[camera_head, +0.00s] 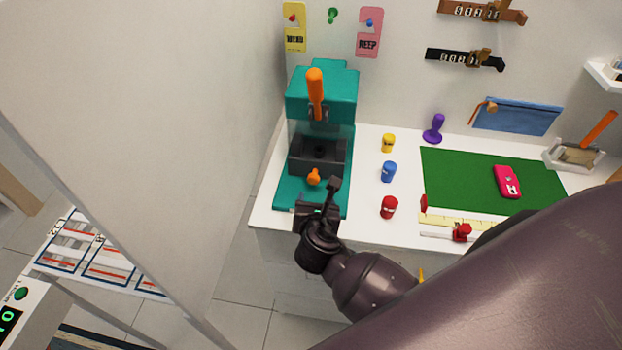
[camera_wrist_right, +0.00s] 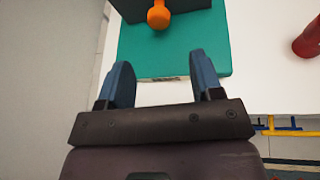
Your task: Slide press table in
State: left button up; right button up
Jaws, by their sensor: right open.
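The teal press (camera_head: 322,95) stands on the left end of the white worktop, with an orange lever (camera_head: 315,90) at its top. Its dark grey press table (camera_head: 303,164) sits low on the teal base, with an orange knob (camera_head: 313,177) at its front. My right gripper (camera_head: 318,196) is open and empty, just in front of the knob and apart from it. In the right wrist view, the knob (camera_wrist_right: 158,15) shows beyond the two blue-grey fingers (camera_wrist_right: 163,80), roughly centred between them. The left gripper is not in view.
Yellow (camera_head: 388,143), blue (camera_head: 388,172) and red (camera_head: 389,207) small pieces stand right of the press. A green mat (camera_head: 450,175) with a pink phone (camera_head: 507,181) lies farther right. A pale wall or door panel (camera_head: 150,110) is close on the left.

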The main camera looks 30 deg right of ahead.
aim_at(313, 181)
jog(key=x, duration=1.1)
jog(key=shift+a, duration=0.1)
grip_shut()
jog(key=shift+w, duration=0.1)
